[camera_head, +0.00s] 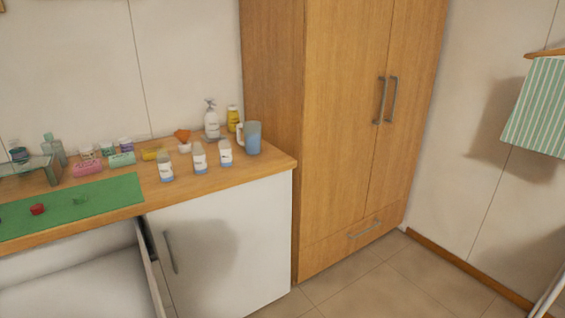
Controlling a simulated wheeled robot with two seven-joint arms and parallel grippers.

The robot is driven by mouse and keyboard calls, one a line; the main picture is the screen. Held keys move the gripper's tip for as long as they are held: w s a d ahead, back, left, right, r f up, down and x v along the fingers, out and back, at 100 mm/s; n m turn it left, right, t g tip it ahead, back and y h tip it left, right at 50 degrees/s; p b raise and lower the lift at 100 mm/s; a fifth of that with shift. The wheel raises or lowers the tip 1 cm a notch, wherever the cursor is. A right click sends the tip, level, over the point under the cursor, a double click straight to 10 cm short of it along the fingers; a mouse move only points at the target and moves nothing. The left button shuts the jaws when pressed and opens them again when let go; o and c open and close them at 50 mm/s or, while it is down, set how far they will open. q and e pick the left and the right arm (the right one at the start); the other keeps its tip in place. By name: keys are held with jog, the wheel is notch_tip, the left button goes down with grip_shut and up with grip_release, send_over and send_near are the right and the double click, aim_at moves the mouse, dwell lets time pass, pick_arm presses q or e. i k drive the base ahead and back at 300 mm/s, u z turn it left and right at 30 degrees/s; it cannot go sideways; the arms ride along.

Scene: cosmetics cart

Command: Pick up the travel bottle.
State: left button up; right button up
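Several small containers stand upright on a wooden countertop (270,163). Three look alike, with clear-blue bottoms and white labels: a left bottle (166,170), a middle bottle (199,158) and a right bottle (225,154). They stand in a row near the front edge, apart from each other. I cannot tell which one is the travel bottle; the labels are too small to read. Neither of my grippers is in view.
A blue mug (252,138), white pump bottle (211,122) and yellow bottle (233,119) stand behind. A green mat (100,195) lies left, near a pink item (87,168). Below, a drawer (85,285) is open. A tall wardrobe (340,130) stands right.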

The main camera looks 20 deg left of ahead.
aim_at(224, 146)
jog(key=z, duration=0.45)
jog(key=i, duration=1)
jog(key=z, duration=0.05)
